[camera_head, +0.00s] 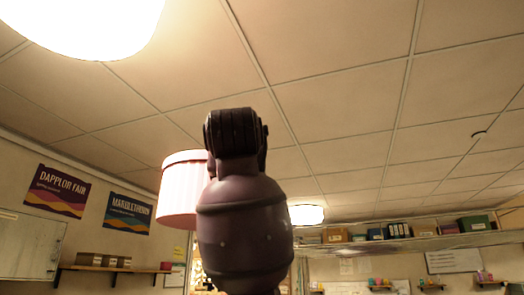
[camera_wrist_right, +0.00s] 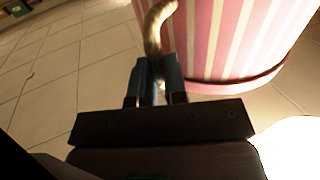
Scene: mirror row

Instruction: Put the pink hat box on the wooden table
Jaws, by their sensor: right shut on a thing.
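The pink hat box (camera_head: 182,190) is held up high, left of my arm in the head view and partly hidden behind it. In the right wrist view the hat box (camera_wrist_right: 240,40) shows pink and pale stripes and a pink rim, with a tan rope handle (camera_wrist_right: 153,30). My right gripper (camera_wrist_right: 159,70) is shut on that handle, its blue fingers on either side, and the box hangs beside the fingers. The fingers are hidden in the head view. The wooden table is in neither view. My left gripper is not in view.
A tiled ceiling with lamps (camera_head: 306,214) fills most of the head view. A wall shelf (camera_head: 115,268) with boxes is at lower left, below two posters (camera_head: 56,190). A long high shelf (camera_head: 410,240) with binders and boxes runs along the back right.

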